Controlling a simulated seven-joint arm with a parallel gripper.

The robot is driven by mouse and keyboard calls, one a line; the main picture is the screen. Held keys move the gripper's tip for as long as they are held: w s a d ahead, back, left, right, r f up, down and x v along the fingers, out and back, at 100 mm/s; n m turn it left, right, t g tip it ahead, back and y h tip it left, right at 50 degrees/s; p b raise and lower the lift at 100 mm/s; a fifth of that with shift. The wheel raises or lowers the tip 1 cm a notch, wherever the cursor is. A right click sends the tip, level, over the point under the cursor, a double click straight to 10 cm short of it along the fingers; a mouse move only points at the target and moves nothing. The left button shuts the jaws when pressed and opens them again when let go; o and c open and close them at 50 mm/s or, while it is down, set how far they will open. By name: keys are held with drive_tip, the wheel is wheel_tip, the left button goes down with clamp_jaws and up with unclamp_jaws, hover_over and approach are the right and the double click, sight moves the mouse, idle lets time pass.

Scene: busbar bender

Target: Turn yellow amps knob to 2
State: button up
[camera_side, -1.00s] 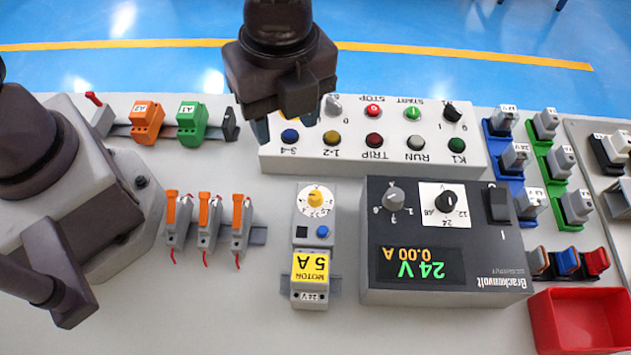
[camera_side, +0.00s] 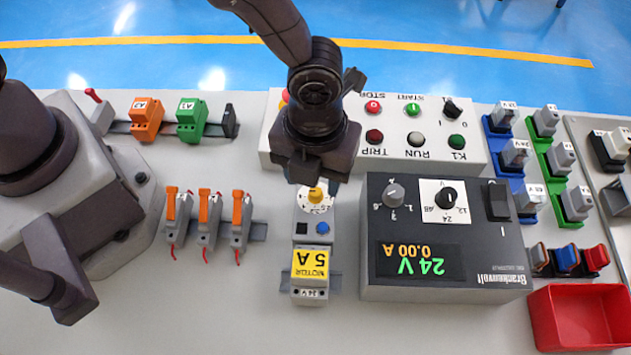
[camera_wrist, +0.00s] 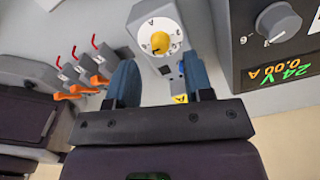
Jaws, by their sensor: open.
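The yellow amps knob (camera_side: 315,195) sits on a white numbered dial at the top of the grey motor module (camera_side: 310,268), which carries a yellow "MOTOR 5 A" label. In the wrist view the knob (camera_wrist: 160,41) and its dial (camera_wrist: 148,30) show clearly, with a pointer mark on the knob; the number it points at is too small to read. My gripper (camera_wrist: 160,78) is open, its two blue fingers apart and empty. The knob lies just beyond the fingertips, roughly between them. In the side view my gripper hangs above the knob's far side and hides part of the dial.
The Brackenvolt supply (camera_side: 440,240) with its own knobs stands close right of the module. The button box (camera_side: 420,130) lies behind, partly hidden by my arm. Orange-levered breakers (camera_side: 205,215) stand to the left. A red bin (camera_side: 580,318) is at front right.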

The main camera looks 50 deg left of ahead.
sight(315, 191)
drive_tip(key=shift+f, duration=1.9)
clamp_jaws()
